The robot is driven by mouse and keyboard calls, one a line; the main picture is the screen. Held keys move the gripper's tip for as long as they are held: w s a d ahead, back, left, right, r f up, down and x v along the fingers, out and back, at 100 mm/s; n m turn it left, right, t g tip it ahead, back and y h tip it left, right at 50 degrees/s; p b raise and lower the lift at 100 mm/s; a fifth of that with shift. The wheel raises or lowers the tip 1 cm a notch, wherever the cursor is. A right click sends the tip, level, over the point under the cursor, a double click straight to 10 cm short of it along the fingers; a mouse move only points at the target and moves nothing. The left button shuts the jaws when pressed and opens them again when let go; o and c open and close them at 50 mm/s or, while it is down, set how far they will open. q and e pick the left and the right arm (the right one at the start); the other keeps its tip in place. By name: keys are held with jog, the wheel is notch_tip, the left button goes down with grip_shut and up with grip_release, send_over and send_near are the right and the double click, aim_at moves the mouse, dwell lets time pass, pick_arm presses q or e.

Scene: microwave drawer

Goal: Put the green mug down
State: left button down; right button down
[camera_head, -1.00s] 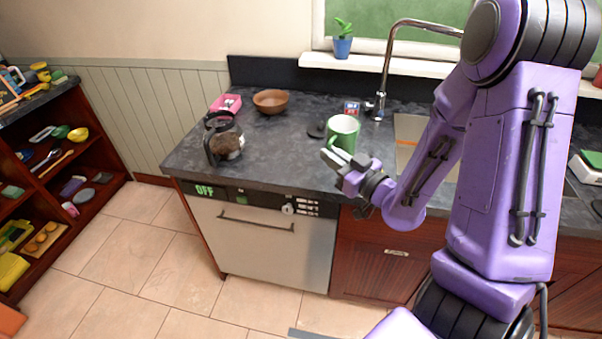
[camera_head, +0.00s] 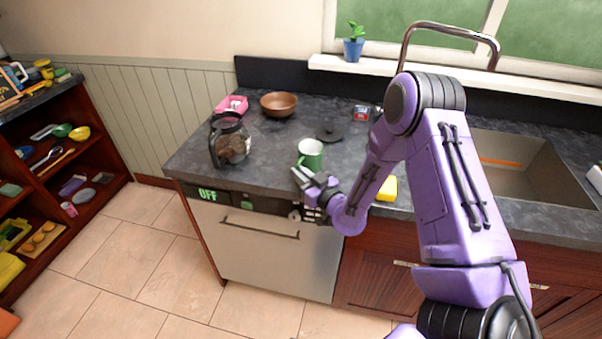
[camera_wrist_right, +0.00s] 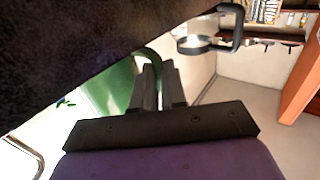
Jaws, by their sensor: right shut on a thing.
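The green mug (camera_head: 311,155) with a pale inside is upright at the front of the dark counter (camera_head: 265,155). It is on the counter or just above it; I cannot tell which. My right gripper (camera_head: 302,178) is in front of the mug, at the counter's front edge. In the right wrist view, the right gripper (camera_wrist_right: 160,85) is shut on the handle of the green mug (camera_wrist_right: 112,93), whose body is at the left, partly hidden by the counter and the fingers. My left gripper is not in view.
A coffee pot (camera_head: 231,145) stands to the left of the mug. A brown bowl (camera_head: 278,104), pink container (camera_head: 233,105) and black disc (camera_head: 329,133) lie behind. A yellow block (camera_head: 387,189) sits near my arm; the sink (camera_head: 515,165) is at right.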

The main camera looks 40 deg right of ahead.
jog(key=shift+a+f, duration=0.1)
jog(key=shift+f, duration=0.05)
jog(key=c, duration=1.2)
grip_release()
jog(key=shift+s+r, duration=0.1)
jog(key=shift+r, duration=0.1)
jog(key=s+b, duration=0.4)
jog(key=s, duration=0.8)
jog(key=s+a+f+m+g+h, duration=0.15)
jog(key=s+f+g, duration=0.3)
jog(key=f, duration=0.55)
jog(key=s+a+f+m+g+h, duration=0.1)
jog(key=s+a+f+m+g, duration=0.25)
jog(key=f, duration=0.65)
jog(key=s+f+g, duration=0.2)
jog(key=s, duration=0.2)
jog(key=s+a+f+m+g+h, duration=0.1)
jog(key=s+f+g, duration=0.1)
jog(key=s, duration=0.3)
jog(key=s+f+m+g, duration=0.1)
jog(key=s+f+g, duration=0.1)
jog(key=s, duration=0.3)
jog(key=shift+s+a+f+g+h, duration=0.1)
jog(key=shift+a+f+g+h, duration=0.15)
jog(key=shift+a+f+g, duration=0.25)
